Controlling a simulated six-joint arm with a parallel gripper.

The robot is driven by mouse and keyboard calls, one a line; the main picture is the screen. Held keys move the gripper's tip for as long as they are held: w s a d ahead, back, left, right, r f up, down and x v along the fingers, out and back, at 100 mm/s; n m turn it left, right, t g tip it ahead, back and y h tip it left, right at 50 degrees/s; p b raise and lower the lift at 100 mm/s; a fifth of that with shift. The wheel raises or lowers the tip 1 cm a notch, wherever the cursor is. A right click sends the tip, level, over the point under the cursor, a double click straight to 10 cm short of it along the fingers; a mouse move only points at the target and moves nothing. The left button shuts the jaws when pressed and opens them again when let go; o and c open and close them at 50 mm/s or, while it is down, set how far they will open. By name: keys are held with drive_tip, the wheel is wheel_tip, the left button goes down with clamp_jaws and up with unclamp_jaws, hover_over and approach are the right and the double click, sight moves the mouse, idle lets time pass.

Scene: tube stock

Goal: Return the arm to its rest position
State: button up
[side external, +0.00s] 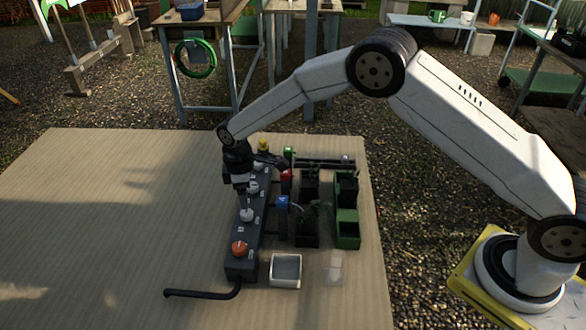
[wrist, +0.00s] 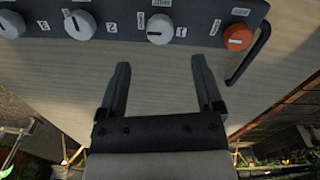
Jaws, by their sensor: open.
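My gripper (wrist: 160,82) shows in the wrist view with its two dark fingers apart and nothing between them. Beyond the fingertips is a dark control strip (wrist: 200,20) with several white knobs and one orange knob (wrist: 237,38). In the side external view my arm reaches left over the table, and my gripper (side external: 240,188) hangs above the strip (side external: 245,230) near its white knobs. The fingertips are small and dark there, so I cannot tell whether they touch it. The orange knob (side external: 239,248) sits at the strip's near end.
The wooden table (side external: 110,210) is clear on the left.

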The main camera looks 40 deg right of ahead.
drive_tip(key=shift+r, duration=0.45)
drive_tip(key=shift+r, duration=0.1)
drive_tip(key=shift+s+d+r, duration=0.1)
drive_tip(key=shift+d+r, duration=0.1)
drive_tip(key=s+d+r+m+t, duration=0.1)
drive_tip(key=s+d+r+m, duration=0.5)
drive_tip(key=s+d+r, duration=0.3)
drive_tip(key=s+d+m, duration=0.2)
drive_tip(key=s+d, duration=0.1)
drive_tip(key=s, duration=0.5)
drive_tip(key=s+d+r+m+t, duration=0.1)
drive_tip(key=s+d+m, duration=0.2)
drive_tip(key=s, duration=0.5)
drive_tip(key=shift+s+d+t, duration=0.15)
drive_tip(key=shift+d+t, duration=0.15)
drive_tip(key=shift+d, duration=0.25)
